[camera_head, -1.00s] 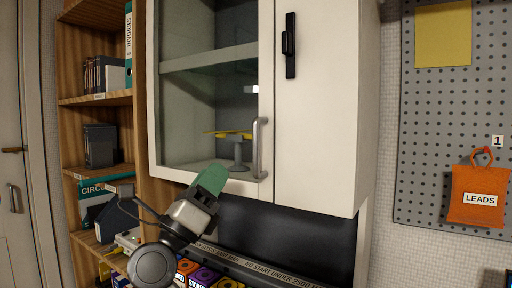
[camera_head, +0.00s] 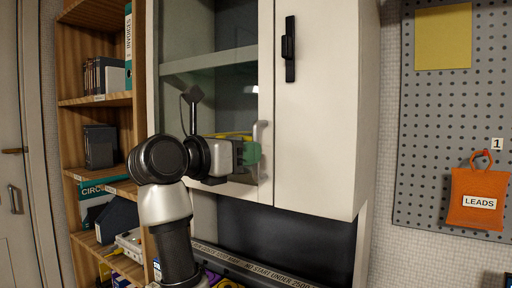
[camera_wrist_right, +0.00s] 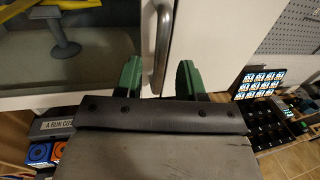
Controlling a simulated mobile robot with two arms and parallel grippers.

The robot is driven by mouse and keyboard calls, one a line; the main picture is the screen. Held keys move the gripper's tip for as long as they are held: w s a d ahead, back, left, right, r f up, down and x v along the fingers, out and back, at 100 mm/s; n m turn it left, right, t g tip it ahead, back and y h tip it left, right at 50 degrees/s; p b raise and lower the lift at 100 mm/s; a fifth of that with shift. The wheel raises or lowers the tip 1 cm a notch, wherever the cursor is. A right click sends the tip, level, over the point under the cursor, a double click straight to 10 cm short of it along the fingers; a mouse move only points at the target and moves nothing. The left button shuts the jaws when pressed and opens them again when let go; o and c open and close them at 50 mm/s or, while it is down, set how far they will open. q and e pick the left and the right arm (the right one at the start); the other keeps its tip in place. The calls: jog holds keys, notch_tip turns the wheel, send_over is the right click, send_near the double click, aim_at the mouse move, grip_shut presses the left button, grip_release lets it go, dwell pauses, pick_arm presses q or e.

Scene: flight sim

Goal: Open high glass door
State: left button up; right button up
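The high glass door (camera_head: 266,75) is a white frame with a large pane on the wall cabinet, and it looks shut. Its upright grey bar handle (camera_head: 263,132) is on the door's right edge. The handle also shows in the right wrist view (camera_wrist_right: 162,45). My right gripper (camera_head: 252,153) is at the lower part of the handle. In the wrist view, its two green fingers (camera_wrist_right: 160,77) are apart, one on each side of the handle, with visible gaps. My left gripper is not in view.
A yellow model on a grey stand (camera_wrist_right: 65,40) is behind the glass. A white door with a black handle (camera_head: 290,48) adjoins on the right. A wooden shelf (camera_head: 100,98) stands left. An orange LEADS pouch (camera_head: 478,198) hangs on the pegboard at right.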

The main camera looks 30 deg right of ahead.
jog(key=shift+w+d, duration=0.2)
jog(key=shift+d, duration=0.7)
jog(key=shift+w+d, duration=0.15)
jog(key=shift+d, duration=0.75)
grip_shut()
